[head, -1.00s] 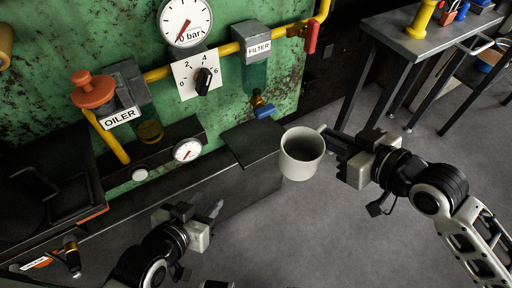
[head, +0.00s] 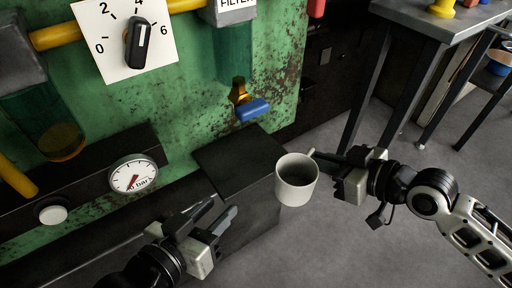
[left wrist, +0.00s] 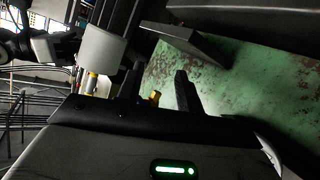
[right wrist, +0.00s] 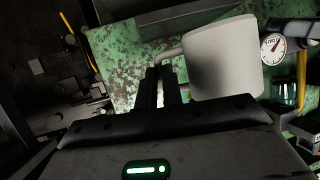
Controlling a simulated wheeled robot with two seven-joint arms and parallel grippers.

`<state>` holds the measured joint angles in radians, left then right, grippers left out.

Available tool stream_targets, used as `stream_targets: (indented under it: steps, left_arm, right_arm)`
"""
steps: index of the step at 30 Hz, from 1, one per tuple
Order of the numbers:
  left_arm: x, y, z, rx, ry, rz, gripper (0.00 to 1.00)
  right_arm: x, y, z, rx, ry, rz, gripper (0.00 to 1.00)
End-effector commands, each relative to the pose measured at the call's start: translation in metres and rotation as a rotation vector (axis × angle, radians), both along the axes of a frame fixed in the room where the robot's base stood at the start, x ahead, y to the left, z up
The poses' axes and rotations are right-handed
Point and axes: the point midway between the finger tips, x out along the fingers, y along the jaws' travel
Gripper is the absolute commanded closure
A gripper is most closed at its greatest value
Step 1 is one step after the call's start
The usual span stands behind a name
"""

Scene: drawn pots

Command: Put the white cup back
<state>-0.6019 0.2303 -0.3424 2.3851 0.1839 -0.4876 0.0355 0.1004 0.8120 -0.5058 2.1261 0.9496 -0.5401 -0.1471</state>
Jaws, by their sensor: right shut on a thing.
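The white cup (head: 296,182) is upright with its opening facing up, in the head view. My right gripper (head: 332,158) is shut on its handle and holds it in the air, just right of the dark shelf (head: 236,158). The cup also fills much of the right wrist view (right wrist: 222,60), beside my closed fingers (right wrist: 162,82). My left gripper (head: 222,212) is open and empty, lower left of the cup. The left wrist view also shows the cup (left wrist: 100,48) beyond my parted left fingers (left wrist: 160,92).
A green rusty panel (head: 190,130) carries a black dial knob (head: 138,42), a pressure gauge (head: 134,174) and a blue-handled valve (head: 252,110). A grey side table (head: 420,28) stands at the upper right. Bare floor (head: 330,245) lies below the cup.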

Motion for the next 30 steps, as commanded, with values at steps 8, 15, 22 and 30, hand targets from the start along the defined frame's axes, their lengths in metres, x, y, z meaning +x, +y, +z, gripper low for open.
stream_targets:
  steps: [8,15,22,30]
  left_arm:
    - [0.002,-0.004,0.000,-0.059,-0.011,-0.001,0.64]
    - [0.003,-0.007,0.003,-0.122,-0.019,-0.004,0.64]
    - [0.003,-0.009,0.003,-0.148,-0.018,-0.006,0.64]
    - [0.003,-0.013,0.006,-0.244,-0.028,-0.014,0.64]
  right_arm:
    - [0.053,0.059,0.000,0.007,-0.004,0.000,1.00]
    - [0.089,0.100,0.000,0.004,-0.002,0.000,1.00]
    - [0.099,0.112,-0.003,0.000,0.000,0.000,1.00]
    - [0.099,0.111,-0.036,0.000,-0.001,-0.001,1.00]
